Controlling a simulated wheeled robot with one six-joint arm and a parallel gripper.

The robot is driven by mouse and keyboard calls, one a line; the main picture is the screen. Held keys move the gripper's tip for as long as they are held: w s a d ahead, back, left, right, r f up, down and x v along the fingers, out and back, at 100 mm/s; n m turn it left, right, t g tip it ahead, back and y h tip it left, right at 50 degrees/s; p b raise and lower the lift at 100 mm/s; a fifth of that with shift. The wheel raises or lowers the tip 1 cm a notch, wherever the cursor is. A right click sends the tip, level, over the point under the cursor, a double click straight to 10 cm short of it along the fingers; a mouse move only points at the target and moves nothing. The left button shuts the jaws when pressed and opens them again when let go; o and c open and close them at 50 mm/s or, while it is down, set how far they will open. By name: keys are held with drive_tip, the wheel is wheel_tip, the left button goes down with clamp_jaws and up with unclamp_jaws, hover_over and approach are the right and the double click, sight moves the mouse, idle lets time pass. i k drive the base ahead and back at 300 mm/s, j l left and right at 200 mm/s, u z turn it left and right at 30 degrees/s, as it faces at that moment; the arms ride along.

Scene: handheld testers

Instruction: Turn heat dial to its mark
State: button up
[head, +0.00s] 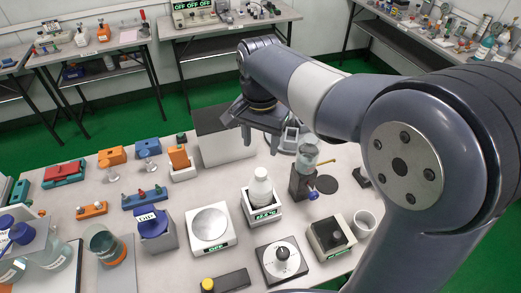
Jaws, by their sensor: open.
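A dial (283,259) with a dark knob on a round light face sits on a dark-edged square panel at the front of the table. Marks around the knob are too small to read, and I cannot tell where its pointer stands. A dark-topped box (331,236) with a small green display stands just right of the dial; whether it has a knob of its own is unclear. My gripper (261,141) is open and empty, pointing down above the back of the table, well behind the dial and apart from it.
A white bottle (261,187) stands on a white unit with a lit display behind the dial. A white plate unit (209,227) stands to its left, a white mug (363,223) to the right. A dark bar with a yellow knob (207,285) lies front left.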

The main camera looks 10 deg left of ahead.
sight(282, 253)
drive_tip(key=u, duration=0.85)
